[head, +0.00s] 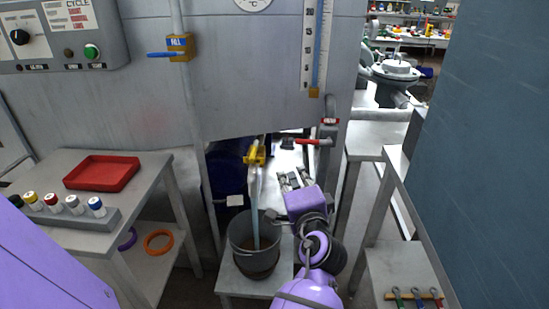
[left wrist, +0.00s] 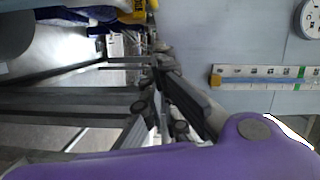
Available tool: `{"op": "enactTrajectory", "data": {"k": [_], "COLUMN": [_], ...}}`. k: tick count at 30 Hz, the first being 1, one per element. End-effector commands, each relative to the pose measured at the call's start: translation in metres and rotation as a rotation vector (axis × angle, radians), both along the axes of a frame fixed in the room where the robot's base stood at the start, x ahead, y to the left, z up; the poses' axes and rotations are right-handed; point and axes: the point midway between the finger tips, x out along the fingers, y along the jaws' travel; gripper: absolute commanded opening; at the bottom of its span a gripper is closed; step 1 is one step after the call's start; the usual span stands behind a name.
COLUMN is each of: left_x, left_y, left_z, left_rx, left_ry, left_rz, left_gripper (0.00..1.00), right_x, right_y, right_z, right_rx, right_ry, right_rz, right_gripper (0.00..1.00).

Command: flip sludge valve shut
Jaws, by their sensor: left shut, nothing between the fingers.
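A yellow valve (head: 255,152) sits under the tank's lower edge, above a grey bucket (head: 240,240). A pale bluish stream (head: 255,205) runs from below it into the bucket. A red-handled valve (head: 313,142) sits on a pipe to its right, handle pointing left; its label is too small to read. I cannot tell which is labelled sludge. My left gripper (head: 290,180) is shut and empty, right of the stream and below both handles, touching neither. In the left wrist view, its fingers (left wrist: 157,62) are below the yellow valve (left wrist: 138,11).
A blue FILL lever (head: 166,54) is on the tank front. A side table with a red tray (head: 102,173) and several capped vials stands at the left. Grey frames (head: 370,143) and a dark blue wall (head: 490,130) bound the right side.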

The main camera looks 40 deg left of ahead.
Motion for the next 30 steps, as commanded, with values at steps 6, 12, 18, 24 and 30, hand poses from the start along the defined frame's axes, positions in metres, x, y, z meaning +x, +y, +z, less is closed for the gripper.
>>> {"op": "enactTrajectory", "data": {"k": [6, 12, 18, 24, 30], "left_x": [0.007, 0.032, 0.063, 0.059, 0.051], "left_y": [0.007, 0.032, 0.063, 0.09, 0.103], "left_z": [0.001, 0.001, -0.002, -0.007, -0.011], "left_rx": [0.001, 0.002, 0.0, -0.002, -0.003], "left_ry": [-0.002, -0.004, -0.003, -0.002, -0.003], "left_rz": [-0.001, 0.0, -0.001, 0.001, -0.001], "left_gripper": [0.0, 0.0, 0.0, 0.0, 0.0], "right_x": [0.002, 0.003, 0.004, 0.005, 0.005], "right_y": [0.0, 0.0, -0.001, -0.001, -0.002], "right_z": [0.003, 0.006, 0.008, 0.014, 0.017], "right_rx": [0.0, 0.0, -0.001, -0.002, -0.003], "right_ry": [-0.005, -0.008, -0.011, -0.014, -0.017], "right_rz": [0.0, 0.0, -0.001, -0.001, -0.002], "right_gripper": [0.4, 0.4, 0.4, 0.4, 0.4]}}
